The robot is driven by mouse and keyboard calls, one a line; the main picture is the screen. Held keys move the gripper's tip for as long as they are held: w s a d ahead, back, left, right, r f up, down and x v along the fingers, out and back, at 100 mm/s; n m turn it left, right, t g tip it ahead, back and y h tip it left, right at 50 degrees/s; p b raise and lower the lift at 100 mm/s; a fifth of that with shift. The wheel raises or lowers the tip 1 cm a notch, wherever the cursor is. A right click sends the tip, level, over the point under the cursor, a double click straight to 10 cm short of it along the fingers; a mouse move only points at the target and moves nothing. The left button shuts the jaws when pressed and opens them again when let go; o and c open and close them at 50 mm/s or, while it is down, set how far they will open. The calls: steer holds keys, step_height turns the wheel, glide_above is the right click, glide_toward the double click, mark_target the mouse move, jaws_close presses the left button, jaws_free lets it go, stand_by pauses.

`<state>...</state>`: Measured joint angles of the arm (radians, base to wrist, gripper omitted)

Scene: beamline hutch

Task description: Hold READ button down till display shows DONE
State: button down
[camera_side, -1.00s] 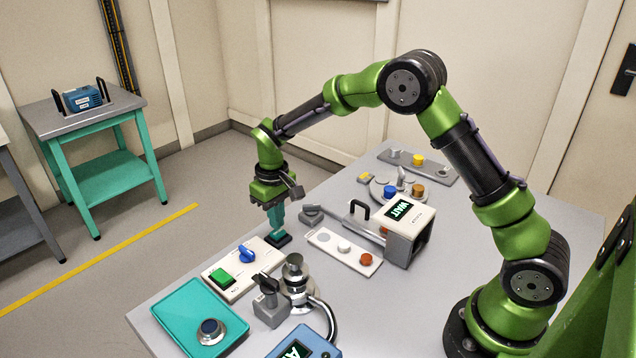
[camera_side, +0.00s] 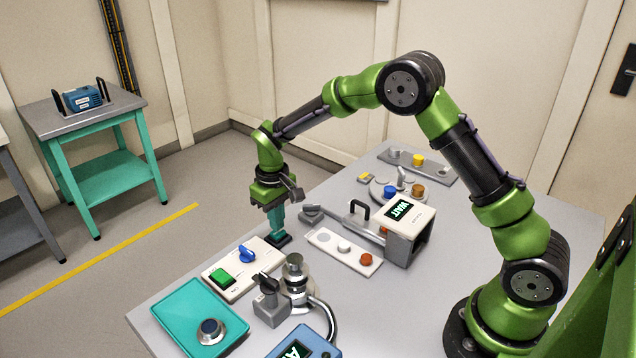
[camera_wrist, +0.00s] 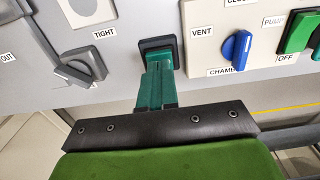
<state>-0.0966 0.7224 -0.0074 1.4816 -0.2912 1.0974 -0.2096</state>
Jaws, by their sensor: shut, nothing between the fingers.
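My gripper (camera_side: 277,234) is shut and empty, pointing down at a small button in a black square housing (camera_side: 284,240) at the table's far left edge. No READ label is readable there. The white boxy display unit (camera_side: 411,233) to the right shows WAIT on its dark screen (camera_side: 398,211).
A white panel (camera_side: 226,290) with a blue knob (camera_side: 246,254) and green switch (camera_side: 222,279) lies close in front of the housing. A grey lever (camera_side: 312,214) sits just right of my gripper. A teal tray (camera_side: 180,308) and a blue display box (camera_side: 322,335) stand nearer.

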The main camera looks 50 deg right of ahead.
mark_target(281, 234)
steer(key=shift+f, duration=0.75)
stand_by(2.3)
steer(key=shift+r, duration=3.55)
steer(key=shift+f, duration=0.1)
steer(key=shift+s+f, duration=0.45)
steer(key=shift+s, duration=0.15)
steer(key=s+r+m+t+y, duration=0.1)
steer(key=s+r+m+t, duration=0.1)
steer(key=s+r, duration=0.6)
steer(key=s+d+r+m+t+y, duration=0.1)
steer(key=s+r+t, duration=0.4)
steer(key=s, duration=1.1)
step_height(281, 234, up, 3)
steer(key=shift+s+r+m, duration=0.1)
steer(key=shift+s+m, duration=0.05)
steer(key=shift+m, duration=0.35)
